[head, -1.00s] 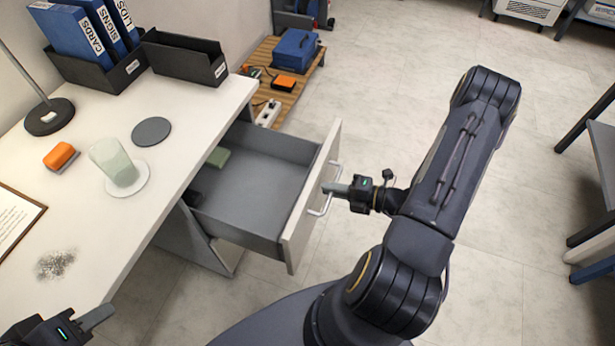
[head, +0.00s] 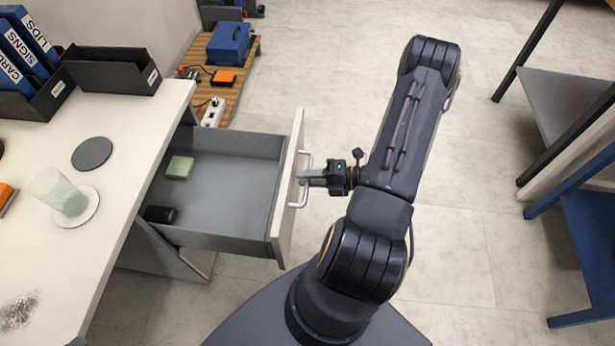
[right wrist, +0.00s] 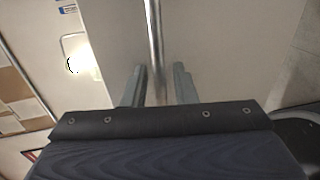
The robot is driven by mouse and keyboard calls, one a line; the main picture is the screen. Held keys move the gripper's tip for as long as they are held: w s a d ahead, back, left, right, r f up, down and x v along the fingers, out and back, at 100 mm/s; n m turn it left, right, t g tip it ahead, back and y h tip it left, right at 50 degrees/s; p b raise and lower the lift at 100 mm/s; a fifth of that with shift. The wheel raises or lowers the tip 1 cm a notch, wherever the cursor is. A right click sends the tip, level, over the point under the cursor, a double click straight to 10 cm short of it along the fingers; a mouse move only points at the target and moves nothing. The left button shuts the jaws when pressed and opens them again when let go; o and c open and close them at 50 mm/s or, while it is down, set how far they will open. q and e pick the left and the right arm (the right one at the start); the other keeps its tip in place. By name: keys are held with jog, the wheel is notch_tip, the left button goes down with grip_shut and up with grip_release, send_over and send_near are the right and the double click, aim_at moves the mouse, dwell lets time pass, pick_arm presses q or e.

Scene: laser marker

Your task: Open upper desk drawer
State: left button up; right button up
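The upper desk drawer (head: 225,190) is pulled well out of the white desk, its grey inside showing. A green block (head: 179,167) and a dark object (head: 160,214) lie in it. My right gripper (head: 309,178) is at the bar handle (head: 305,192) on the drawer front (head: 287,190). In the right wrist view, the two fingers of my right gripper (right wrist: 160,85) stand on either side of the metal handle (right wrist: 154,40), with a narrow gap showing on each side.
The desk top (head: 120,130) holds a grey disc (head: 92,153), a pale green cup (head: 58,190), binders (head: 30,45) and a black tray (head: 112,70). A wooden pallet (head: 232,92) with a blue case (head: 229,43) stands behind. Floor right of my arm is clear up to shelving.

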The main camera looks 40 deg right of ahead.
jog(key=shift+d, duration=0.1)
jog(key=v, duration=0.7)
jog(key=shift+s+d, duration=0.2)
jog(key=shift+s, duration=0.15)
jog(key=w+a+r+n+g+y, duration=0.25)
jog(key=a+r+n+g, duration=0.75)
jog(key=n, duration=0.8)
jog(key=s+a+r+n+h, duration=0.25)
jog(key=a+r+n, duration=0.2)
jog(key=n, duration=0.55)
jog(key=s+a+r+n+h, duration=0.1)
jog(key=a+r+n+h, duration=0.25)
jog(key=r+n, duration=0.4)
notch_tip(320, 180, up, 13)
jog(key=s+n+t+h+p, duration=0.1)
jog(key=n+t+h+p, duration=0.1)
jog(key=n+p, duration=0.7)
jog(key=t+p, duration=0.1)
jog(key=p, duration=0.3)
jog(key=shift+s+t, duration=0.2)
jog(key=shift+t, duration=0.1)
